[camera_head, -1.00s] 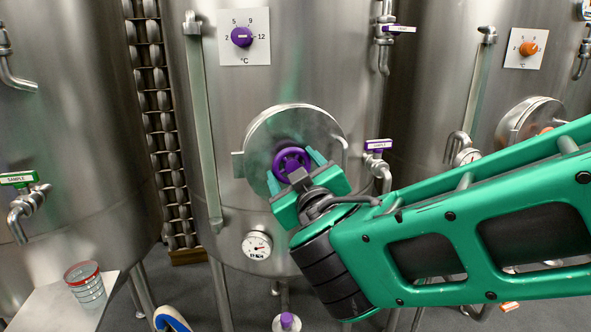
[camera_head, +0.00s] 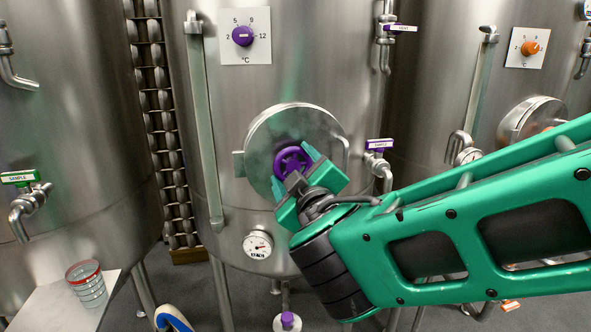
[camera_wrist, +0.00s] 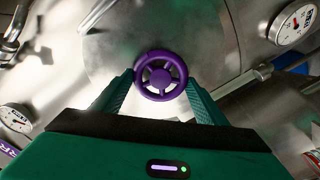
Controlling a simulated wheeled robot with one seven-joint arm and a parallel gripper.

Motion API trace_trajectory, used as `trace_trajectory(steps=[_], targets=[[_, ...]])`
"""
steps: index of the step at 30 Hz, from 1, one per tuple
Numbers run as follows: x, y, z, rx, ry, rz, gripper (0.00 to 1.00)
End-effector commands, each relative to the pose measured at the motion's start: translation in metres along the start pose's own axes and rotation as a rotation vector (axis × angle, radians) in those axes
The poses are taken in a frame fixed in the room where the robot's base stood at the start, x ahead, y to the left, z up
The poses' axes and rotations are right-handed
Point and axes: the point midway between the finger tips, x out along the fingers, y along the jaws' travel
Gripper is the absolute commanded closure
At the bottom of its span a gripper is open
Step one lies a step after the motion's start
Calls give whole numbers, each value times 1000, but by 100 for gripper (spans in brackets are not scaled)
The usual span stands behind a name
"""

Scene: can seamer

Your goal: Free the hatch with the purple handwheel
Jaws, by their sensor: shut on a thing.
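The purple handwheel (camera_head: 291,160) sits at the middle of the round steel hatch (camera_head: 262,132) on the front of the middle tank. It also shows in the wrist view (camera_wrist: 161,76), with its spokes and round hub. My gripper (camera_head: 294,172) is at the handwheel, with one green finger on either side of its rim. In the wrist view the fingers (camera_wrist: 162,90) are shut on the handwheel. The hatch lies flush against the tank. Part of the wheel's lower edge is hidden by my gripper in the head view.
A purple-handled sample valve (camera_head: 378,146) sticks out right of the hatch. A pressure gauge (camera_head: 257,245) is below it, and a purple temperature knob (camera_head: 242,34) is above.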

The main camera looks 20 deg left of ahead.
Motion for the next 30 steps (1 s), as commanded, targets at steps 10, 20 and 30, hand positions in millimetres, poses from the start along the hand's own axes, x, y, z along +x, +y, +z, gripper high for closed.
trace_trajectory(steps=[10, 20, 30], targets=[[0, 0, 1, 0, -2, 1, 15], [-23, 1, 1, 0, -1, -1, 15], [-84, 1, 1, -1, 0, 0, 15]])
